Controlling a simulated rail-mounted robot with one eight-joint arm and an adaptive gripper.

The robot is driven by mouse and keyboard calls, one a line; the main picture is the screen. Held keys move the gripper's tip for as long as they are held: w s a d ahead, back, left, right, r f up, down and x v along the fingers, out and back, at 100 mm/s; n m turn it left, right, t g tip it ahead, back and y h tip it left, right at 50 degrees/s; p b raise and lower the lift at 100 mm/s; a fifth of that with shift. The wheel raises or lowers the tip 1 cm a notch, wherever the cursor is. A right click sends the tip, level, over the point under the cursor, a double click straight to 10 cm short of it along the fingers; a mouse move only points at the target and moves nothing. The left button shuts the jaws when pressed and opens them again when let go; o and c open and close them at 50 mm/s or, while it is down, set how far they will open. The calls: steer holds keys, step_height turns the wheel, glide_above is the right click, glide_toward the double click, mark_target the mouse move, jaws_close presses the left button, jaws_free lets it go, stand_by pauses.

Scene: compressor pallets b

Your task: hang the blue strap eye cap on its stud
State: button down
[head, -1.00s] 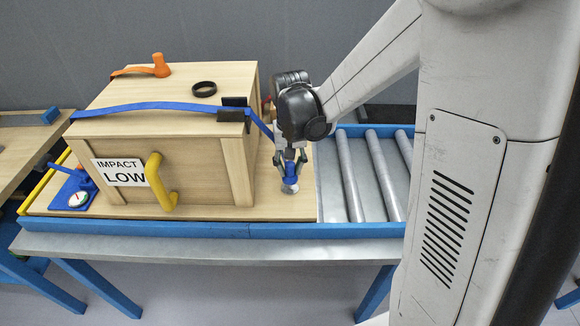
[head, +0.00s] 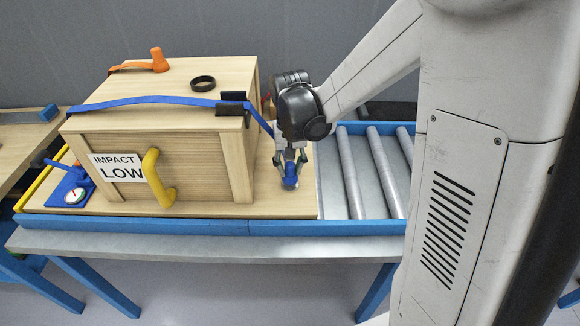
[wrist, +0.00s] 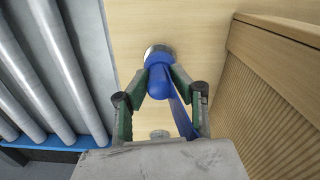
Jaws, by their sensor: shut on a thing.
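The blue strap eye cap (head: 290,182) is held in my gripper (head: 290,176) low over the pallet's wooden deck, right of the crate. In the wrist view the cap (wrist: 159,78) sits between the green-sided fingers of my gripper (wrist: 162,82), which is shut on it. A round metal stud (wrist: 158,51) shows just beyond the cap's far end, overlapped by it. I cannot tell whether the cap is seated on the stud. The blue strap (head: 262,122) runs from the crate's top edge down to the cap.
The wooden crate (head: 230,160) with a yellow handle (head: 157,178) stands close left of my gripper. A black ring (head: 202,83) and an orange piece (head: 158,60) lie on top. Bare conveyor rollers (head: 352,178) are to the right.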

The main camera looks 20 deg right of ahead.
steer(key=shift+f+b, duration=0.9)
steer(key=shift+f, duration=0.1)
steer(key=c, duration=1.4)
jaws_free()
steer(key=shift+r, duration=0.1)
step_height(320, 180, up, 12)
steer(key=shift+f, duration=0.1)
steer(key=s+r+t, duration=0.1)
steer(key=s+t, duration=0.1)
steer(key=s, duration=0.4)
steer(key=s+r+n+t, duration=0.1)
steer(key=s+t, duration=0.1)
steer(key=s, duration=0.4)
steer(key=s+r+n+t, duration=0.1)
steer(key=s+t, duration=0.2)
steer(key=s, duration=0.3)
steer(key=shift+s+r, duration=0.1)
steer(key=shift+r, duration=0.3)
